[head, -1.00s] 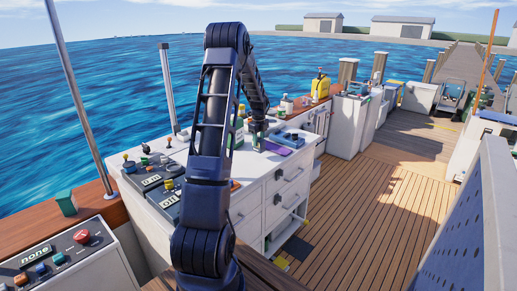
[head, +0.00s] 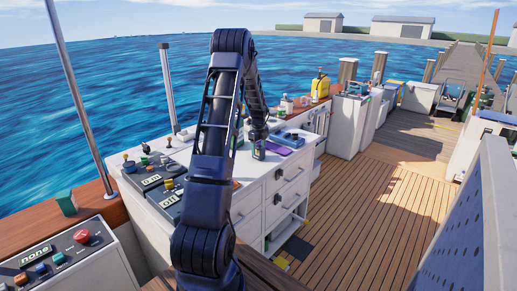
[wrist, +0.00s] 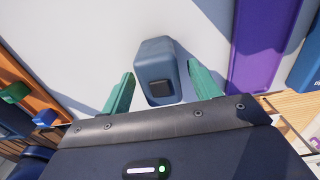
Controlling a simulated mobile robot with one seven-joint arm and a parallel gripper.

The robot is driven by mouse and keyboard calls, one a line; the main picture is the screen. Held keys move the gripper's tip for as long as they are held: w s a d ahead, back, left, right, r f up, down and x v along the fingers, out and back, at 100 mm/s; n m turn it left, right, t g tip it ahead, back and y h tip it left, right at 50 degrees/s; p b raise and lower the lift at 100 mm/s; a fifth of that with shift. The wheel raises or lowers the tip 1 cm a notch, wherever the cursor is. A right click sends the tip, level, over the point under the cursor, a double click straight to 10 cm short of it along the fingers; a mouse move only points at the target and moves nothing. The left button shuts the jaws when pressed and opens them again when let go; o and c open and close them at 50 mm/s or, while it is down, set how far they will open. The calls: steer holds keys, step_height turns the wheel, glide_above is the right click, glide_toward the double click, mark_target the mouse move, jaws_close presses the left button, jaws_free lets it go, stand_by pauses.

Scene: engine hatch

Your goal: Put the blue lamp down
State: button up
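The blue lamp (wrist: 158,65), a blue-grey block with a dark square on its near face, shows in the wrist view over the white counter top. My gripper (wrist: 161,72) has its two green fingers on either side of the lamp. The fingers stand apart, with a thin gap visible at the lamp's sides, so it looks open. In the head view my gripper (head: 258,152) is low at the counter top (head: 248,172), and the lamp cannot be made out there. Whether the lamp's underside touches the counter is hidden.
A purple flat item (wrist: 256,45) lies close to the right of the lamp, with a blue item (wrist: 308,60) beyond it. Control panels with knobs (head: 150,180) stand on the counter's left part. A yellow container (head: 321,86) and bottles stand farther back.

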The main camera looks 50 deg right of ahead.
mark_target(258, 146)
step_height(258, 146, up, 12)
steer(key=shift+r, duration=0.2)
stand_by(0.6)
steer(key=w+a+r+n+t, duration=0.15)
steer(key=a+r+n, duration=0.35)
steer(key=a, duration=0.7)
steer(key=w+a+r+n, duration=0.3)
steer(key=a+r+n, duration=0.3)
steer(key=a, duration=0.6)
steer(key=w+a+r+n+t, duration=0.15)
steer(key=a+r+n, duration=0.35)
steer(key=a, duration=0.7)
steer(key=s+a+r+n, duration=0.1)
steer(key=s+a+n, duration=0.25)
steer(key=a, duration=0.35)
steer(key=s+a+r+n, duration=0.1)
steer(key=s+a+n, duration=0.1)
steer(key=a+n, duration=0.45)
steer(key=s+a+f+n+t, duration=0.1)
steer(key=s+a+f+n, duration=0.2)
steer(key=s+a+n, duration=0.7)
steer(key=shift+s+a+t, duration=0.3)
steer(key=shift+s+a, duration=1)
steer(key=shift+a, duration=0.5)
